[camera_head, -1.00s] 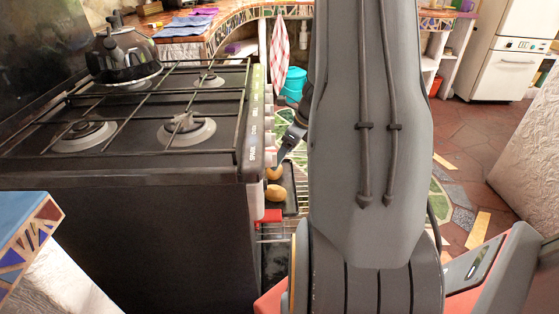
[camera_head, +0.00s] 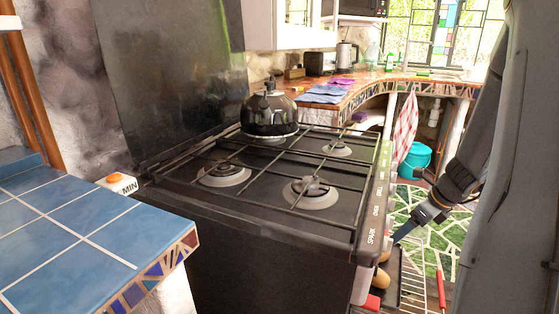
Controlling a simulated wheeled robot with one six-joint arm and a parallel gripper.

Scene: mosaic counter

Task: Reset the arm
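My arm stands large along the right edge of the head view. My gripper (camera_head: 407,231) hangs low beside the right front of the stove and points down and left. Its fingertips are small and dark, and I cannot tell whether they are apart. Just below it, a dark tray (camera_head: 392,262) lies on a wire rack (camera_head: 413,285) at the stove's front. A brown rounded food item (camera_head: 381,278) shows at the tray's left, partly hidden by the stove's front edge. I cannot see anything held in the fingers.
The black stove (camera_head: 270,215) with a dark kettle (camera_head: 269,112) fills the middle. A blue tiled counter (camera_head: 75,225) juts in at the left. A red-handled piece (camera_head: 441,290) is near the rack. A teal bucket (camera_head: 415,160) stands behind my gripper.

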